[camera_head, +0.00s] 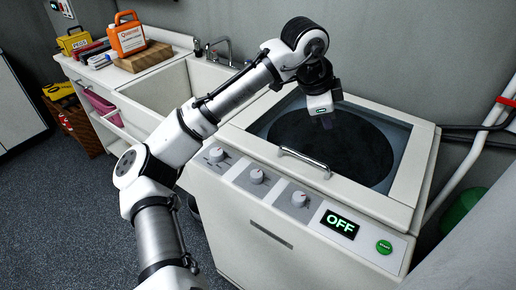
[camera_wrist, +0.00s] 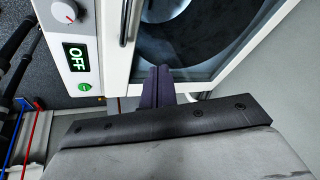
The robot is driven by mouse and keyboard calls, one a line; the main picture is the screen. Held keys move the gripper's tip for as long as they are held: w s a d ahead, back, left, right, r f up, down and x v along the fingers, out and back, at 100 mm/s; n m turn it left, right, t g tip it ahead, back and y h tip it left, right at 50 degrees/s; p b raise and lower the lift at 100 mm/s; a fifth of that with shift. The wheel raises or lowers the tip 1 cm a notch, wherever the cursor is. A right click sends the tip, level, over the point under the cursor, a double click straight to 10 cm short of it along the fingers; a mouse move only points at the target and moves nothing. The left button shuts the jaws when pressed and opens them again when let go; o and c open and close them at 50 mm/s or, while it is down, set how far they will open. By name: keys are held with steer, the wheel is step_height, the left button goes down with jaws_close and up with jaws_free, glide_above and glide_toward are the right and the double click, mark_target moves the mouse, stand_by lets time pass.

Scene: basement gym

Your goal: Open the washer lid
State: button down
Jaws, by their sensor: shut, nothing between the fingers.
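The washer (camera_head: 300,237) is a white top-loader with a flat, closed lid (camera_head: 408,192) that has a dark round window (camera_head: 350,150). A silver bar handle (camera_head: 304,161) sits on the lid's front edge. My gripper (camera_head: 327,124) is over the lid's window, behind the handle, with its fingers pointing down. In the wrist view the gripper's fingers (camera_wrist: 157,86) are together and empty over the glass, and the handle (camera_wrist: 124,22) is up and to the left, apart from them. I cannot tell whether the fingertips touch the glass.
The front panel has several knobs (camera_head: 257,176), a green OFF display (camera_head: 340,224) and a green button (camera_head: 384,247). A sink counter (camera_head: 160,85) with an orange jug (camera_head: 127,36) stands at the left. Pipes (camera_head: 480,145) run close along the right. Floor (camera_head: 60,190) is clear at the left.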

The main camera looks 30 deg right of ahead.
steer(key=n+h, duration=0.1)
steer(key=n, duration=0.2)
steer(key=n+t+h+p, duration=0.25)
steer(key=n+h, duration=0.55)
steer(key=n, duration=2.6)
glide_above(254, 154)
steer(key=s+a, duration=0.3)
steer(key=s, duration=0.2)
step_height(254, 154, down, 5)
steer(key=a+f+n+t, duration=0.1)
steer(key=a+f+n, duration=0.1)
steer(key=n, duration=0.1)
steer(key=a+f+n+t+y, duration=0.1)
steer(key=a+f+n, duration=0.1)
steer(key=n, duration=0.1)
steer(key=w+a+f+n+t, duration=0.1)
steer(key=a+f+n, duration=0.1)
steer(key=n, duration=0.2)
steer(key=shift+a, duration=0.3)
steer(key=shift+a+f+n, duration=0.1)
steer(key=shift+f+n, duration=0.25)
steer(key=shift+n, duration=0.25)
steer(key=p+x, duration=0.1)
steer(key=x, duration=0.7)
steer(key=shift+w+d+f+p, duration=0.2)
steer(key=shift+w+d+p, duration=0.05)
steer(key=shift+p, duration=0.1)
steer(key=shift+d+r, duration=0.1)
steer(key=shift+d, duration=0.05)
